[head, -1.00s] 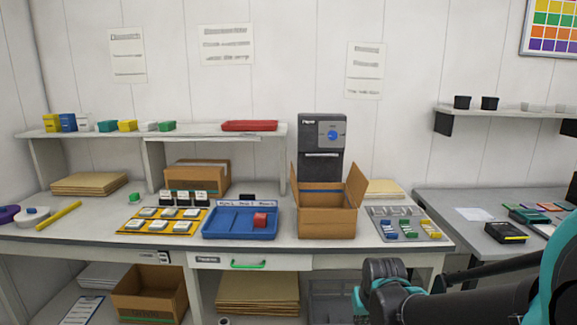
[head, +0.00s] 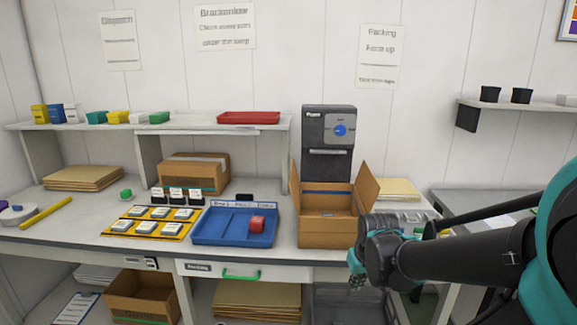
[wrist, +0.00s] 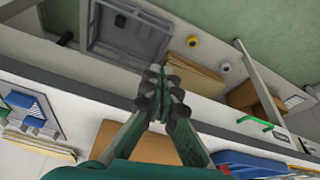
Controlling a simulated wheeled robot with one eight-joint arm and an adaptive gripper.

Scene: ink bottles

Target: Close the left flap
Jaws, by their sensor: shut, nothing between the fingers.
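An open cardboard box (head: 327,232) stands on the table in front of a dark grey machine. Its left flap (head: 295,187) stands up at the box's left side. Its right flap (head: 367,188) also stands up and leans outward. My gripper (head: 357,282) is low in front of the table, to the right of the box's front and apart from it. In the wrist view my gripper (wrist: 165,88) has its fingers together and empty. Brown cardboard (wrist: 142,147) shows partly behind the fingers there; the left flap cannot be made out.
A blue tray (head: 205,238) with a red block is left of the box. A yellow holder (head: 122,235) with several bottles is farther left. The dark grey machine (head: 328,130) stands behind the box. My arm hides much of the grey tray at right. A green drawer handle (head: 241,275) projects below.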

